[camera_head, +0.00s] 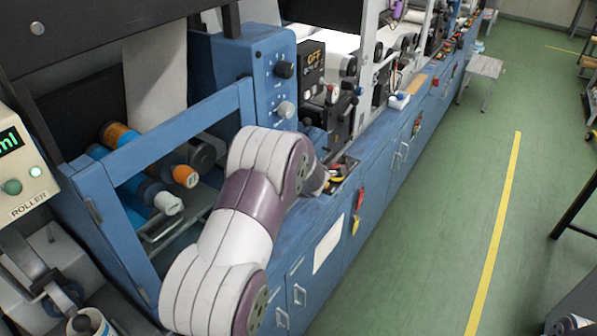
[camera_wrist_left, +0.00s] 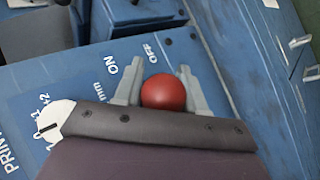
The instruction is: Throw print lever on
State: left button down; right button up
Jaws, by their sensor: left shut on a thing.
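In the left wrist view, the print lever's round red knob (camera_wrist_left: 163,93) sits between the two grey fingers of my left gripper (camera_wrist_left: 160,88), which is shut on it. The knob hides the lever's shaft. The blue panel (camera_wrist_left: 75,85) behind it carries the words ON, OFF and PRINT, and the knob lies below the OFF label, to the right of ON. In the head view my left arm reaches over the blue machine, and its own links hide the gripper and the lever. A black box (camera_head: 312,68) there shows OFF in orange. My right gripper is not in view.
A blue frame (camera_head: 160,135) with rollers stands left of my arm. A blue control box (camera_head: 262,80) with knobs stands behind it. Blue cabinets (camera_head: 375,185) run along the machine's front.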

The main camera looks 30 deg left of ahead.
pick_arm(q)
jog(key=shift+w+r, duration=0.1)
jog(key=shift+r, duration=0.1)
dwell(0.4)
jog(key=c, duration=0.8)
grip_release()
jog(key=shift+a, duration=0.1)
jog(key=shift+o, duration=0.2)
jog(key=p+v, duration=0.1)
jog(key=v, duration=1.1)
jog(key=shift+s+r, duration=0.25)
jog(key=shift+s, duration=0.05)
